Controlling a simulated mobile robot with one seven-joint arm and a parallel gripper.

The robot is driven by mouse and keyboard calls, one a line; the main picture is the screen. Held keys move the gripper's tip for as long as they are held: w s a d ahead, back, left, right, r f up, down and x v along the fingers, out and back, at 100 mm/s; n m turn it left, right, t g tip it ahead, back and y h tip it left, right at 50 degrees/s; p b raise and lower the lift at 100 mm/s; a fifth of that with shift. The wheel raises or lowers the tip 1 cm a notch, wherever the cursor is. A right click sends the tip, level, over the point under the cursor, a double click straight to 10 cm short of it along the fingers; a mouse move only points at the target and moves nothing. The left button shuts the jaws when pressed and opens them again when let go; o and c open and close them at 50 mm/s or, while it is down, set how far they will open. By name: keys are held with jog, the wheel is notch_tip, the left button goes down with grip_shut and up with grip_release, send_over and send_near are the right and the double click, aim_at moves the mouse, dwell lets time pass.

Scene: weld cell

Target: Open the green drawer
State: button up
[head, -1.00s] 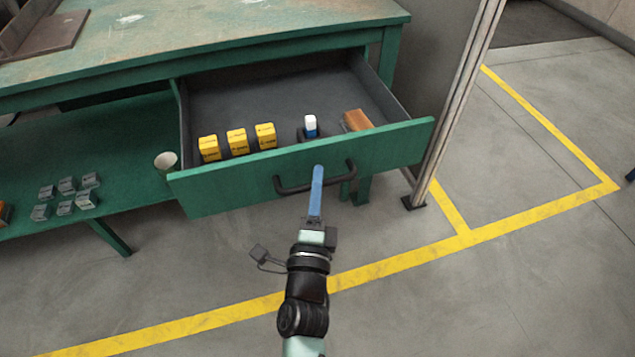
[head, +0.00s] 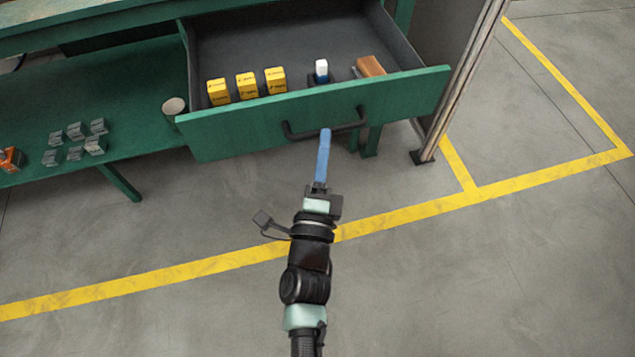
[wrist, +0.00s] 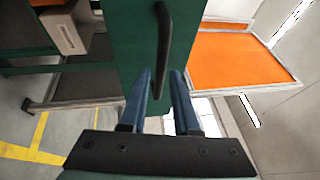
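The green drawer (head: 230,136) is pulled well out of the green workbench in the head view, its grey inside showing. Its dark bar handle (head: 345,128) is on the front panel. The handle also shows in the wrist view (wrist: 165,45), running upright in the picture on the green panel. My gripper (head: 325,134) has blue fingers, with tips at the handle's lower edge in the head view. In the wrist view my gripper (wrist: 161,78) has its fingers apart, with the handle's lower end seen between them. I cannot tell whether they touch it.
The drawer holds yellow boxes (head: 247,86), a white-topped item (head: 321,70) and an orange-brown block (head: 370,66). A cup (head: 174,106) and several small grey pieces (head: 76,132) are on the lower shelf. A metal post (head: 465,80) stands right of the drawer. The floor in front is clear.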

jog(key=v, duration=0.9)
jog(key=shift+s+p, duration=0.2)
jog(key=shift+p, duration=0.25)
